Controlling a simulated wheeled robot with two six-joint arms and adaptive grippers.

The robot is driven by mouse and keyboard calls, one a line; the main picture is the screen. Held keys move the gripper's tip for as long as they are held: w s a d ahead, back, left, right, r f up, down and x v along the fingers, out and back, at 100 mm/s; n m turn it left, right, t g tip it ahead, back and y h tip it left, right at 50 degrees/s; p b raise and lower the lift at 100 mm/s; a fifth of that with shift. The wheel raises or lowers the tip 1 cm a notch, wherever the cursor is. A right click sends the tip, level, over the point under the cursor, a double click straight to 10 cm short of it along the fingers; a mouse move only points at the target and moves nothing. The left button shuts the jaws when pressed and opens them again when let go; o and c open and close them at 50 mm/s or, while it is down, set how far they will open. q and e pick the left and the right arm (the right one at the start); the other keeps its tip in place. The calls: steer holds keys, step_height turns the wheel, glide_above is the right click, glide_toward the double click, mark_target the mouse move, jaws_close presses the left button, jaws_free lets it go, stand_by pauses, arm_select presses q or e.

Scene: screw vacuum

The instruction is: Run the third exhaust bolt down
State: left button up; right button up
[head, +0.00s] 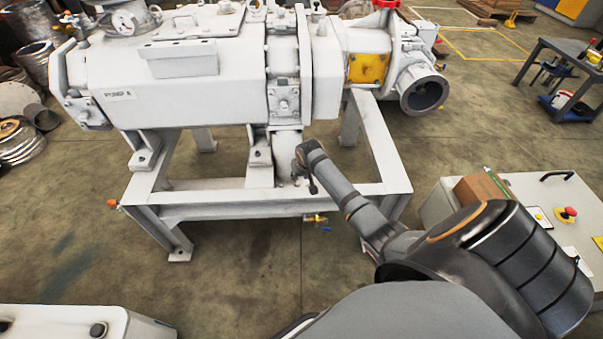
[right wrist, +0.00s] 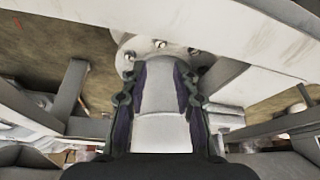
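The white pump (head: 190,75) stands on a white steel frame (head: 230,199). A pale exhaust pipe (head: 287,145) comes down from its underside near the frame's front beam. My right arm reaches to this pipe, and its wrist end hides most of my right gripper (head: 303,172). In the right wrist view my right gripper (right wrist: 160,80) has its two dark fingers apart, with a pale surface seen between them. Just beyond the fingertips is a round flange (right wrist: 145,45) with bolt heads (right wrist: 160,44) on it. I cannot tell which is the third. My left gripper is out of view.
The frame's beam (right wrist: 230,35) passes close above the fingers in the right wrist view. A brass valve (head: 315,219) sticks out below the front beam. A white control cabinet (head: 545,200) with a red button and a cardboard box (head: 482,188) is at the right.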

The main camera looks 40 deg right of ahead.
steer(key=shift+v, duration=1.8)
steer(key=shift+s, duration=0.1)
